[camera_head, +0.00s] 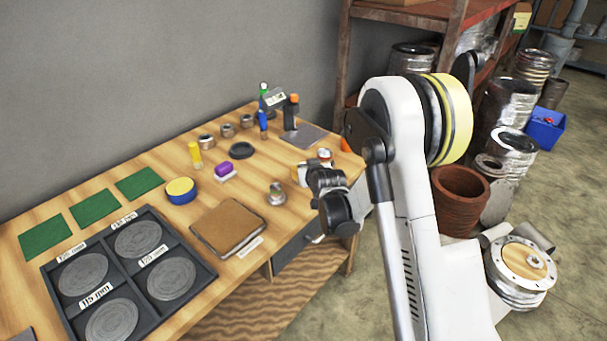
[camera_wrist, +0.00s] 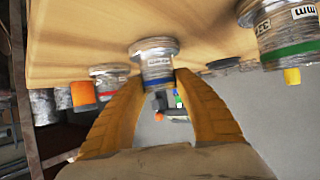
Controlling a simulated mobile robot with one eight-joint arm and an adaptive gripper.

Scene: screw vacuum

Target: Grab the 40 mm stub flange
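My gripper (camera_wrist: 156,82) has its two orange-brown fingers spread, one on each side of a metal stub flange (camera_wrist: 155,62). The flange has a wide rim against the wooden table and a pale label too small to read, so its size cannot be told. Whether the fingertips touch it is not clear. The wrist view shows the table upside down, at the top. In the head view my gripper hangs low at the table's right end, and its fingers and that flange are mostly hidden there. Another flange (camera_head: 277,193) stands left of my gripper.
Close beside, a red-banded flange (camera_wrist: 113,78) and a green-banded flange (camera_wrist: 290,30) flank the fingers. Further flanges (camera_head: 207,141) stand at the back. A brown notebook (camera_head: 228,227) and a dark divided tray (camera_head: 205,277) lie to the left. A microscope-like stand (camera_head: 289,112) is behind.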

